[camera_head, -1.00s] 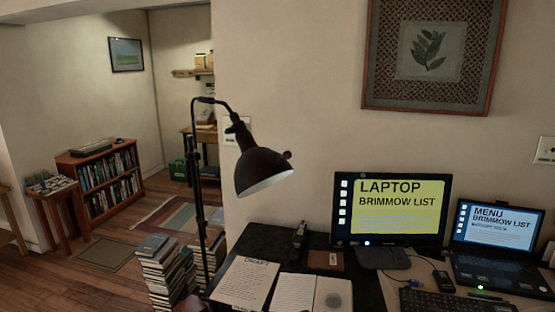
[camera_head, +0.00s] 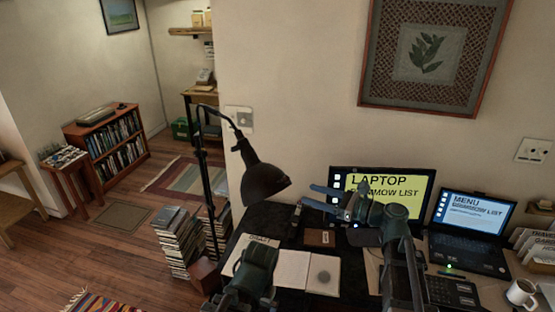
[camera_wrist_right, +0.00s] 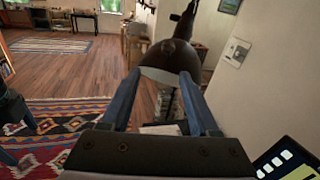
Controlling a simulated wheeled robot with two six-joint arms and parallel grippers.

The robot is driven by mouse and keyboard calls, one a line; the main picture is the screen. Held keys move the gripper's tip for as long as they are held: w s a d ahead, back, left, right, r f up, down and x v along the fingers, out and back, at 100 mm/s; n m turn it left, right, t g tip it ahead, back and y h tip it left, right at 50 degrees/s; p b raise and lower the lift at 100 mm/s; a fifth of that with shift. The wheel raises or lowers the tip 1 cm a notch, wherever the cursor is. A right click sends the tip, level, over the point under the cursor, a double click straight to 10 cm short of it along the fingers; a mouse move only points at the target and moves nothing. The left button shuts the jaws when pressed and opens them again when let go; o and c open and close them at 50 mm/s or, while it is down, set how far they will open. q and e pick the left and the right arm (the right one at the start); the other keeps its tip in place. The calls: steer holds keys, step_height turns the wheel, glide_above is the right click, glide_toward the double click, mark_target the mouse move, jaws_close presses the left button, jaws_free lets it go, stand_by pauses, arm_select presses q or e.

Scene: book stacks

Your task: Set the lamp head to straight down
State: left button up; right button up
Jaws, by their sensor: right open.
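The black floor lamp has a thin pole (camera_head: 206,165), a bent top arm and a dome-shaped lamp head (camera_head: 264,180). In the right wrist view, the lamp head (camera_wrist_right: 170,58) shows ahead between the fingers (camera_wrist_right: 156,95); I see no clear contact. My left arm is in the lower middle of the head view; its jaws are not clearly visible.
Book stacks (camera_head: 178,240) stand on the floor by the pole. A wall switch (camera_head: 240,118) is behind the lamp. The floor at left is mostly open.

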mark_target(277, 187)
steer(key=shift+m, duration=0.4)
steer(key=x, duration=0.4)
steer(key=r+x, duration=0.1)
steer(key=x, duration=0.3)
steer(key=w+x, duration=0.1)
steer(key=x, duration=0.4)
steer(key=shift+w+d+r, duration=0.1)
steer(key=shift+d+r, duration=0.05)
steer(key=shift+r, duration=0.25)
jaws_close()
stand_by(0.7)
